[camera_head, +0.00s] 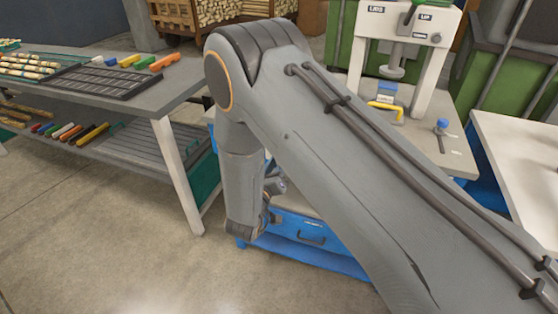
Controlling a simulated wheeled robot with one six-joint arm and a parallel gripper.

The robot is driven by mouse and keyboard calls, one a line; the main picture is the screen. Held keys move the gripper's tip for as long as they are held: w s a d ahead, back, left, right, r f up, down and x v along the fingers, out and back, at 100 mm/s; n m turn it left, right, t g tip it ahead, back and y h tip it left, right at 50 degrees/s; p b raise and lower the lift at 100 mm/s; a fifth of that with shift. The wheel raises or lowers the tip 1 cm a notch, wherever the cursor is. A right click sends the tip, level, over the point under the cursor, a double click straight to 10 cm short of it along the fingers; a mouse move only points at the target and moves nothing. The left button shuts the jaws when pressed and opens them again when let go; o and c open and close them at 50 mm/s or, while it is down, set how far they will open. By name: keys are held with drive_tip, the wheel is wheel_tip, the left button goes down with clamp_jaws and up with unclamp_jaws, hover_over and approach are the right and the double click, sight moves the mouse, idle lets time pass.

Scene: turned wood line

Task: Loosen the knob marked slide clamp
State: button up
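A white press-like machine (408,22) stands on a bench at the upper right. A small dark round knob (436,37) sits on its right upright. A blue-topped knob (441,123) stands on the bench's right side. I cannot read any "slide clamp" marking, and my arm covers part of the bench. My gripper (275,185) shows only as a small dark piece past my wrist, low in front of the bench; its fingers cannot be made out.
A grey table (170,93) at left holds a black slotted tray (98,80), wooden rods and coloured blocks. Its lower shelf holds coloured handles. A blue drawer (300,228) is below the machine bench. A pale table (520,150) stands at right. Floor at lower left is clear.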

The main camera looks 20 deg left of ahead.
drive_tip(key=o, duration=1)
drive_tip(key=shift+o, duration=0.2)
drive_tip(key=s+b, duration=0.1)
drive_tip(key=s, duration=0.7)
drive_tip(key=shift+a, duration=0.25)
